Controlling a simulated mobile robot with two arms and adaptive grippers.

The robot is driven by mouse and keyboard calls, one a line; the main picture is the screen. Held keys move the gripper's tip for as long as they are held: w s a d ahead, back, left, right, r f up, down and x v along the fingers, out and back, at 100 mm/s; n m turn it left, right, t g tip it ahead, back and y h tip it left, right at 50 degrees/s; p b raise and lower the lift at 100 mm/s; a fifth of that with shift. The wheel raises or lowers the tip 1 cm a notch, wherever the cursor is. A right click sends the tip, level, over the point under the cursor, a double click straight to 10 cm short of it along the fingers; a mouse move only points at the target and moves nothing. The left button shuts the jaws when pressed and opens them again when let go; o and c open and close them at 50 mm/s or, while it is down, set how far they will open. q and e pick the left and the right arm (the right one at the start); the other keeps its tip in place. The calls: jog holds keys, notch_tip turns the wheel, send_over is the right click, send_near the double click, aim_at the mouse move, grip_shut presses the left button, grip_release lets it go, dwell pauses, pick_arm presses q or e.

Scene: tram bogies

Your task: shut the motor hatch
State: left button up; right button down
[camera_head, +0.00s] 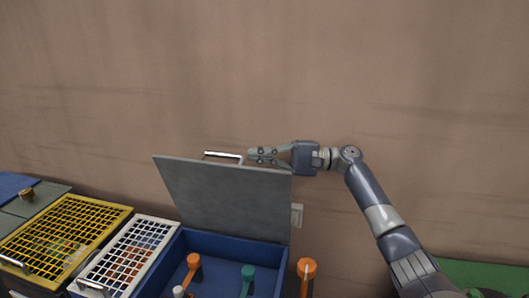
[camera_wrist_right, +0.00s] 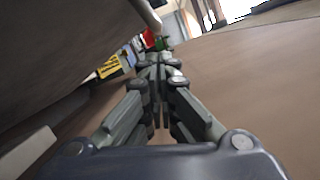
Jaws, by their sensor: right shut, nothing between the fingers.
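The motor hatch (camera_head: 225,198) is a grey flat lid standing open, tilted up at the back of a blue box (camera_head: 240,243). A pale bar handle (camera_head: 222,155) shows at its top edge. My right gripper (camera_head: 252,156) is shut and empty. It is at the upper edge of the lid, by the right end of the handle and partly behind the lid; I cannot tell whether it touches. In the right wrist view the shut fingers (camera_wrist_right: 160,70) point along the lid's underside or back face (camera_wrist_right: 70,45). My left gripper is not in view.
Inside and beside the blue box are an orange lever (camera_head: 194,262), a green lever (camera_head: 247,274) and another orange lever (camera_head: 307,268). A white grid cover (camera_head: 130,258) and a yellow grid cover (camera_head: 65,235) lie to the left. A brown wall stands behind.

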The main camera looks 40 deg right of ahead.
jog(key=p+x, duration=0.1)
jog(key=x, duration=0.4)
jog(key=shift+w+a+p, duration=0.3)
jog(key=shift+p, duration=0.05)
